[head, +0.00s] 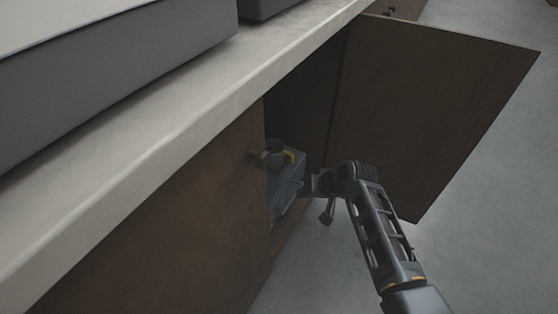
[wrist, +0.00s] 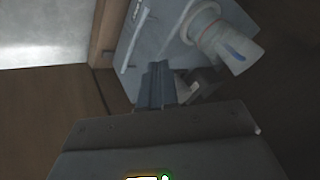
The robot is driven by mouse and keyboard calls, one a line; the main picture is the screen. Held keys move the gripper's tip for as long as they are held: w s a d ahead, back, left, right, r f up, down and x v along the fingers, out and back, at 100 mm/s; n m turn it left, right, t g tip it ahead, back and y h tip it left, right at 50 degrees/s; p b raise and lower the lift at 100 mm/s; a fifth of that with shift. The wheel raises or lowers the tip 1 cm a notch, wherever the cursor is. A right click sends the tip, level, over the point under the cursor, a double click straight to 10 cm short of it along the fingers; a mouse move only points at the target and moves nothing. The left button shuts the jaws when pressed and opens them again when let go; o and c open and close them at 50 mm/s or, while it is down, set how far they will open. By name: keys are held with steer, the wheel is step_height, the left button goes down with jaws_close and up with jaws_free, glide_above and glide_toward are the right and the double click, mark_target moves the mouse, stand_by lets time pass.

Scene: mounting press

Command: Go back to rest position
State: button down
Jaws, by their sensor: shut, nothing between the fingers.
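My gripper (wrist: 158,84) is shut and empty in the wrist view, its fingers pressed together in front of a blue-grey box (wrist: 150,40). I cannot tell whether the fingertips touch the box. A pale round fitting (wrist: 215,38) with a blue mark sits on the box, to the right of the fingers. In the head view my arm reaches in from the lower right, and my gripper (head: 308,184) is at the cabinet opening beside the same box (head: 287,190). The fingertips are hard to make out there.
A pale countertop (head: 190,100) runs above, bearing grey equipment (head: 120,70). Grey floor (head: 490,220) is clear at right.

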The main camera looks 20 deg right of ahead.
steer(key=s+f+t+h, duration=0.2)
steer(key=s+f+h, duration=0.15)
steer(key=s, duration=1.35)
steer(key=s+a+r+n+t, duration=0.1)
steer(key=s+r+t, duration=0.1)
steer(key=s+r, duration=0.5)
steer(key=s+r+n+t, duration=0.1)
steer(key=s+r, duration=0.1)
steer(key=s, duration=0.8)
steer(key=s+a+r+t, duration=0.1)
steer(key=s+r, duration=0.3)
steer(key=r, duration=0.3)
steer(key=s+a+r+n+t, duration=0.1)
steer(key=s+r, duration=0.2)
steer(key=r, duration=0.3)
steer(key=s+a+r+t, duration=0.1)
steer(key=s+r, duration=0.3)
steer(key=r, duration=0.3)
step_height(320, 180, up, 24)
steer(key=p, duration=2.4)
steer(key=shift+d+r+p, duration=0.15)
steer(key=shift+d+p, duration=0.05)
steer(key=shift+p, duration=0.15)
steer(key=shift+w, duration=0.1)
